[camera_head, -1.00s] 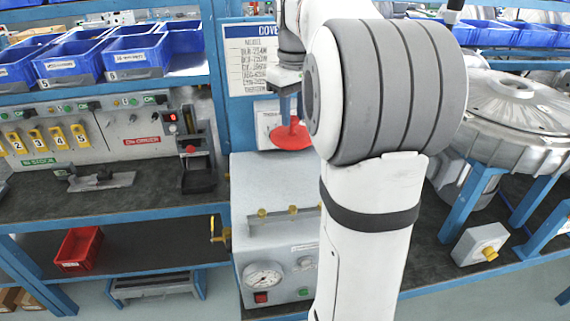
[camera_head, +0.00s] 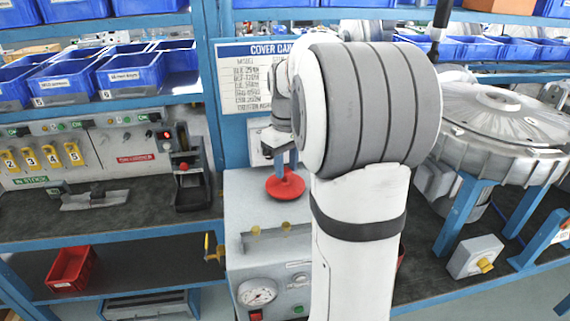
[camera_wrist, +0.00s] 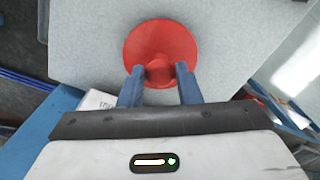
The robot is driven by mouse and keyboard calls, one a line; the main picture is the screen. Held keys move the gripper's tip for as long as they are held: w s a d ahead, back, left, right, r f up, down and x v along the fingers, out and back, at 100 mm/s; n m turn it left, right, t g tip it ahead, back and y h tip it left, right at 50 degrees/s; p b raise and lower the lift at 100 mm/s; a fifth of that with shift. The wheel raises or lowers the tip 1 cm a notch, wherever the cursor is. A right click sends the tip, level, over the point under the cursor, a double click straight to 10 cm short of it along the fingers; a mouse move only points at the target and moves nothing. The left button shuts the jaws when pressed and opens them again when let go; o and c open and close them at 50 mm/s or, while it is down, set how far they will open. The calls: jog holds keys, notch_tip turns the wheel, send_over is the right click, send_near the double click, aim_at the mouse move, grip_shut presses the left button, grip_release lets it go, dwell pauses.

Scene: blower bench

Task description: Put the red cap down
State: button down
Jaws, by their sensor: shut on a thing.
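The red cap (camera_head: 285,184) is a round disc with a small knob on top. In the head view it is at the top of the light grey box unit with a pressure gauge. My gripper (camera_head: 283,160) is above the cap with its blue fingers pointing down. In the wrist view the fingers (camera_wrist: 160,77) are on both sides of the knob of the red cap (camera_wrist: 160,38), shut on it. The pale grey top of the unit (camera_wrist: 90,40) is under the cap. I cannot tell whether the cap touches that surface.
A gauge (camera_head: 257,291) and brass fittings (camera_head: 270,228) are on the grey unit. A black-and-grey device (camera_head: 188,165) stands to the left on the bench. A large silver housing (camera_head: 500,125) is at the right. A red bin (camera_head: 71,268) sits on the lower shelf.

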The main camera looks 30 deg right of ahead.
aim_at(286, 170)
jog(key=shift+f, duration=0.3)
jog(key=c, duration=1)
grip_release()
jog(key=shift+c, duration=0.2)
notch_tip(286, 170, up, 13)
jog(key=s+a+f+m+t, duration=0.1)
jog(key=s+a+f, duration=0.6)
jog(key=s, duration=0.2)
jog(key=s+a+f+m+t, duration=0.1)
jog(key=s+a+f+t, duration=0.1)
jog(key=s+a+f, duration=0.5)
jog(key=s+f, duration=0.1)
jog(key=s, duration=0.2)
jog(key=shift+a+f+m, duration=0.2)
jog(key=shift+f+m, duration=0.05)
jog(key=shift+m, duration=0.15)
